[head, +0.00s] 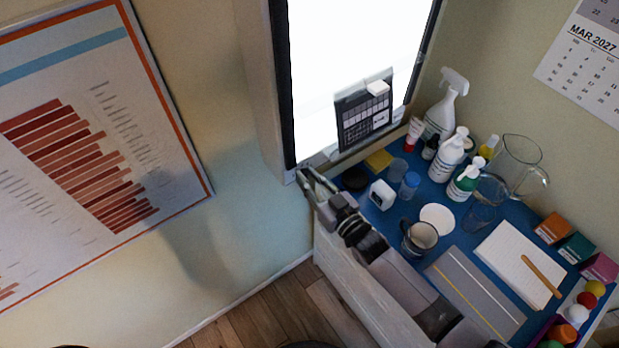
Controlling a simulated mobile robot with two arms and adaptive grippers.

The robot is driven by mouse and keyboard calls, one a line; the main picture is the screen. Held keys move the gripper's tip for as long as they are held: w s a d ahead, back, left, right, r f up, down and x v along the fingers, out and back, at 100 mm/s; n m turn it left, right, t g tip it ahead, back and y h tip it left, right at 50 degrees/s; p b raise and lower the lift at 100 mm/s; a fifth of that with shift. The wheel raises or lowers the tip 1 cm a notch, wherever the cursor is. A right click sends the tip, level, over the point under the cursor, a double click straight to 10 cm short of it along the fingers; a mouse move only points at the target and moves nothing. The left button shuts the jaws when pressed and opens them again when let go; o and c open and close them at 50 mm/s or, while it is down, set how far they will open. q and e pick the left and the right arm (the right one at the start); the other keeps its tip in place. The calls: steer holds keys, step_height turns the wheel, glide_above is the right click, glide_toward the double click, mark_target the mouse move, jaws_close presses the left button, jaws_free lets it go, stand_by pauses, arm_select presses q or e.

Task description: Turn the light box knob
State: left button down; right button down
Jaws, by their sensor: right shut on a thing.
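The light box (345,70) hangs on the wall at the top middle, its panel glowing bright white inside a dark and pale frame. A dark film or card with a grid (362,118) is on its lower right. My right gripper (309,178) is at the lower left corner of the light box frame. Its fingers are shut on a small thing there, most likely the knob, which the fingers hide. I cannot make out the knob's angle. My left gripper is not in view.
Below the light box is a blue-topped cabinet (455,222) crowded with bottles, cups, a glass pitcher (517,160), a notepad (508,262) and small boxes. My right arm passes over its left edge. A framed chart (75,75) hangs at left; the wall between is clear.

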stand_by(0.4)
steer(key=c, duration=1.7)
jaws_free()
steer(key=shift+s, duration=0.1)
steer(key=v, duration=1.2)
